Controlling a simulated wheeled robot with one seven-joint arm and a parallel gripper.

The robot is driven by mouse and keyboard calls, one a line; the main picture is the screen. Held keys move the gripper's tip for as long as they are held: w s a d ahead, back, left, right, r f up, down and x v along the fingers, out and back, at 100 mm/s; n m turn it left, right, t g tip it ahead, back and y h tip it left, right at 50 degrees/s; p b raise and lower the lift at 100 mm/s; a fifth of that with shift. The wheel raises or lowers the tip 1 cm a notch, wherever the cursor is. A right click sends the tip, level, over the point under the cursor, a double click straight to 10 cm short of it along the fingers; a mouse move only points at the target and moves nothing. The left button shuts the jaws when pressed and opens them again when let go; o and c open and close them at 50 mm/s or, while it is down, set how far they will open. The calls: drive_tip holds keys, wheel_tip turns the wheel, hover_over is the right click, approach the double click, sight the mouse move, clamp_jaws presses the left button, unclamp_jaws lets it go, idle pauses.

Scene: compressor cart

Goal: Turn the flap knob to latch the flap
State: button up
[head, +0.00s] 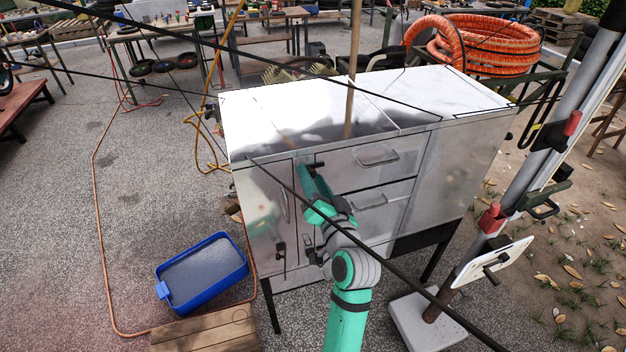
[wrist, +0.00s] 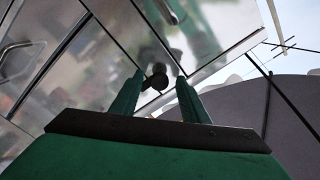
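The metal cart (head: 440,190) stands in the middle of the head view. In the wrist view, a dark knob (wrist: 156,80) on its front lies between and just beyond my fingertips. A dark knob also shows just above my gripper in the head view (head: 317,164), near the cart's top edge. My gripper (wrist: 161,76) is open, with one finger on each side of the knob and space between them. I cannot tell whether either finger touches the knob. My arm hides much of the flap area in the head view.
Drawers with bar handles (head: 376,155) sit to the right of my gripper. A blue tub (head: 203,272) and wooden boards (head: 205,332) lie on the ground at left. A grey pole (head: 560,120) with clamps stands at right. An orange hose coil (head: 480,42) is behind the cart.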

drive_tip(key=shift+w, duration=0.1)
drive_tip(key=v, duration=1.1)
idle(0.5)
drive_tip(key=s+f+g+h, duration=0.1)
drive_tip(key=s+f+h, duration=0.2)
drive_tip(key=s+f, duration=0.6)
drive_tip(key=s+f+h, duration=0.3)
drive_tip(key=s+f, duration=0.3)
drive_tip(key=f, duration=0.5)
drive_tip(key=s+a+n, duration=0.2)
drive_tip(key=s, duration=0.9)
drive_tip(key=s+a+f+n, duration=0.1)
drive_tip(key=s+n, duration=0.2)
drive_tip(key=s, duration=0.7)
drive_tip(key=shift+s+a+f+n+g, duration=0.2)
drive_tip(key=shift+s+a+n+g, duration=0.1)
drive_tip(key=shift+s+a+g, duration=0.1)
